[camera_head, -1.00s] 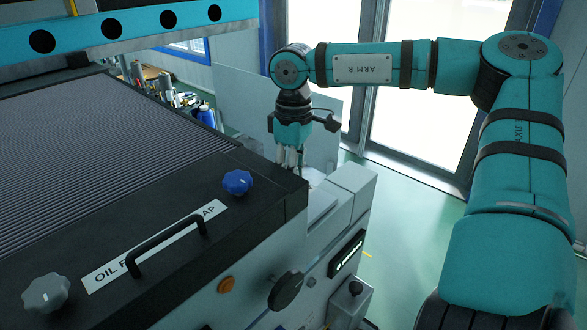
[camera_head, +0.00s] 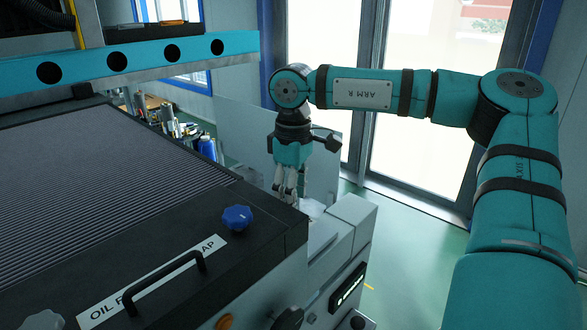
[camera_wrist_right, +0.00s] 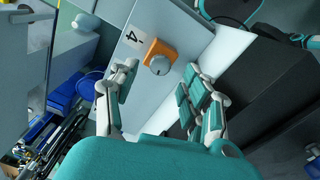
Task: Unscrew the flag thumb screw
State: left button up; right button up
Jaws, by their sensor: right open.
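My right gripper (camera_head: 286,192) hangs pointing down just beyond the far right corner of the dark machine top. It is open and empty. In the wrist view its two fingers stand apart, with the gap (camera_wrist_right: 160,88) between them over a grey panel. A grey round knob on an orange square base (camera_wrist_right: 159,56) sits on that panel beside a "4" label, a little ahead of the fingertips and untouched. I cannot tell whether it is the flag thumb screw, as its shape is seen from above. In the head view this knob is hidden. My left gripper is out of view.
A blue knob (camera_head: 237,217), a black handle (camera_head: 168,283) and a partly cut-off grey knob (camera_head: 42,321) are on the machine top. A teal beam (camera_head: 145,57) crosses above. Bottles (camera_head: 207,148) stand behind. Green floor is clear to the right.

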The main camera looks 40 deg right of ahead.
notch_tip(320, 180, up, 9)
dwell(0.3)
dwell(0.5)
